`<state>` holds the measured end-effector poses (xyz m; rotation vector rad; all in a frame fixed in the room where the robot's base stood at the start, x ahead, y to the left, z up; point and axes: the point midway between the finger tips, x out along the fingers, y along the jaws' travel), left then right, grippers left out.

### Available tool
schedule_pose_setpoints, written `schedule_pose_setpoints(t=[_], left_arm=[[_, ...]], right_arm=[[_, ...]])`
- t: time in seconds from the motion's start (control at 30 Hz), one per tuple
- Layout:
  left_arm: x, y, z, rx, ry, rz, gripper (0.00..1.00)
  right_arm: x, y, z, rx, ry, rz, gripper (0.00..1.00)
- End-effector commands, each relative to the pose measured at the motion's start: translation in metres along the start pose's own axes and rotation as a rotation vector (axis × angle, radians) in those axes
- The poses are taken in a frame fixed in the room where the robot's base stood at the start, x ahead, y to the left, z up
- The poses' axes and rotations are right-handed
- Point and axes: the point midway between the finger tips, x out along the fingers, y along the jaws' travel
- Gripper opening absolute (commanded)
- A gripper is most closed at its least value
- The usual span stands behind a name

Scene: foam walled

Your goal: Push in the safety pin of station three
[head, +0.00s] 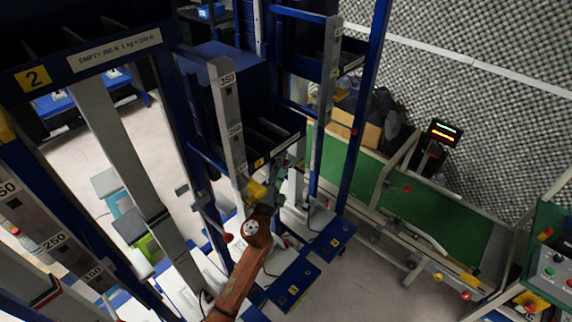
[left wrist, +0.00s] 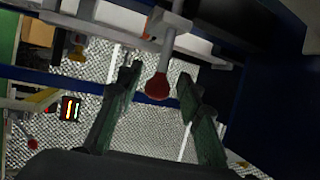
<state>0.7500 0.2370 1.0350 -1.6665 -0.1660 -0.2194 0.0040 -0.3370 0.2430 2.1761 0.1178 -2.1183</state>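A safety pin with a red ball knob (left wrist: 158,88) and a grey shaft shows in the left wrist view. The knob lies in line with the gap between my left fingers, which stand apart on either side of it. I cannot tell how deep the knob sits between them. My left gripper (left wrist: 159,95) is open and empty. In the head view the left gripper (head: 284,168) is at the column and stack marked 3 (head: 259,162), partly in front of it; the knob there is hidden or too small to tell. My right gripper is not in view.
A grey scaled column (head: 227,115) and blue frame posts (head: 364,90) stand close around the left arm. A station marked 2 (head: 36,78) is at the upper left. A green-topped conveyor (head: 445,222) is to the right. Open floor (head: 350,280) shows at the bottom.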

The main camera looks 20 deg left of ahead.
Motion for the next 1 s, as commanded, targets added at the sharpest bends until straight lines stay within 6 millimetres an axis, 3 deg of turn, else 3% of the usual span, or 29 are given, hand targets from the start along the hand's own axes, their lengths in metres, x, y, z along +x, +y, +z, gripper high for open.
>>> schedule_pose_setpoints(t=[0.37,0.47,0.8,1.0], left_arm=[[-0.005,0.002,-0.001,-0.001,0.001,0.002,0.37],[-0.018,0.002,-0.001,-0.002,0.001,0.003,0.37],[-0.088,0.002,0.000,-0.004,-0.002,0.004,0.37],[-0.115,0.001,-0.001,-0.002,0.000,0.002,0.37]], right_arm=[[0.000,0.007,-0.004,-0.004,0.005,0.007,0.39],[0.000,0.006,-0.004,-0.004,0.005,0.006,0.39],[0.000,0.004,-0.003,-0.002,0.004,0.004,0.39],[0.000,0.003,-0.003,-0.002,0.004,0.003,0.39]])
